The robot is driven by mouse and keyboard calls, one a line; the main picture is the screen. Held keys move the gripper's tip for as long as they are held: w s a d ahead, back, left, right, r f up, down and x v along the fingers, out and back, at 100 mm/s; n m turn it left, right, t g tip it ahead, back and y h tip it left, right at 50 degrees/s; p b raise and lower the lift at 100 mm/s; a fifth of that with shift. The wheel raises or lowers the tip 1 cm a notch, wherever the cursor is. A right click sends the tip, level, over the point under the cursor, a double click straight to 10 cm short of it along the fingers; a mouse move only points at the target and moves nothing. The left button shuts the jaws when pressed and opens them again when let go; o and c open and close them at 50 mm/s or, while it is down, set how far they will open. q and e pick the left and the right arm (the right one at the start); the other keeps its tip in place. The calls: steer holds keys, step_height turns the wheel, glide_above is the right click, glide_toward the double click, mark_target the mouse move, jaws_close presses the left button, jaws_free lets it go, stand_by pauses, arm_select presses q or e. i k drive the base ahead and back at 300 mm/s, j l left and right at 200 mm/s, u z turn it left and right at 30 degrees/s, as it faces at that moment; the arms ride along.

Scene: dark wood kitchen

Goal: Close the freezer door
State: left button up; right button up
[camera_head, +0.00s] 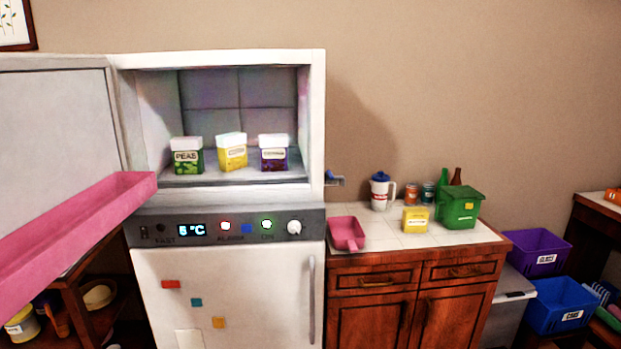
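The white freezer (317,120) is the open upper compartment of the fridge. Its door (60,130) is hinged on the left and swung wide open to the left, with its inner face showing and its outer part cut off by the picture edge. A long pink tray-like shelf (80,235) juts out in front of the door's lower part; how it is fixed cannot be told. Inside the freezer stand a green peas box (187,157), a yellow box (232,153) and a purple box (274,154). Neither of my grippers is in view.
Below is a control panel (180,231) and the shut lower fridge door (240,290). A counter (385,228) to the right holds a pink scoop-like container (346,233), a jug (381,192), a yellow box (416,220) and a green bin (460,207). Shelving stands at lower left.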

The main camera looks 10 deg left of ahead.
mark_target(66, 181)
steer(key=j, duration=0.8)
steer(key=k+j, duration=0.15)
steer(key=j, duration=1.4)
steer(key=k+j, duration=0.1)
steer(key=j, duration=0.7)
